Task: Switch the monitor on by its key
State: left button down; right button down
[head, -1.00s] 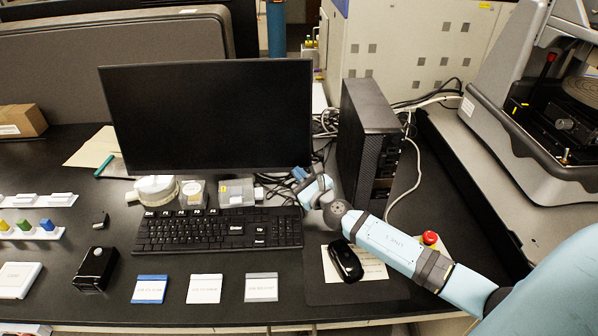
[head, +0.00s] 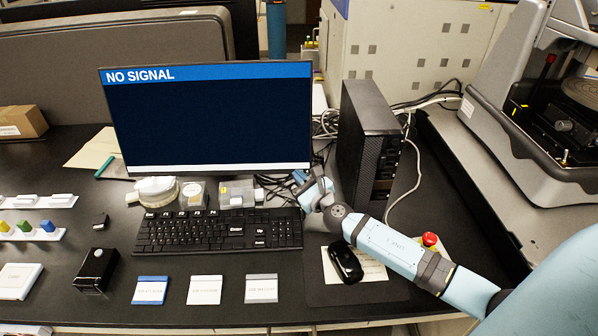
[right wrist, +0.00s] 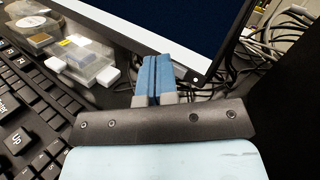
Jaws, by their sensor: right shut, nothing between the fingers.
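The monitor (head: 205,120) stands at the back of the desk, its screen lit dark blue with a band reading "NO SIGNAL" along the top. Its lower right corner also shows in the right wrist view (right wrist: 190,30), with a small light dot on the bezel. My right gripper (head: 300,176) is at that lower right corner of the monitor. In the right wrist view its blue fingers (right wrist: 155,78) are together with nothing between them, just below the bezel. I cannot tell whether the fingertips touch the key, and the key itself is not clear. My left gripper is not in view.
A keyboard (head: 218,231) lies in front of the monitor, with small boxes between them. A black computer tower (head: 366,140) stands close to the right of my gripper. A mouse (head: 346,263) and a red emergency button (head: 429,239) are near my right arm. Cables lie behind.

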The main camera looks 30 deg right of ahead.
jog(key=shift+s+a+r, duration=0.1)
jog(key=shift+s, duration=0.05)
jog(key=shift+s+a+r+p, duration=0.25)
jog(key=shift+s+a+p, duration=0.3)
jog(key=shift+s, duration=0.35)
jog(key=shift+s+a+r+p, duration=0.25)
jog(key=shift+s+a+p, duration=0.25)
jog(key=shift+s, duration=0.4)
jog(key=shift+s+a, duration=0.25)
jog(key=shift+s, duration=0.05)
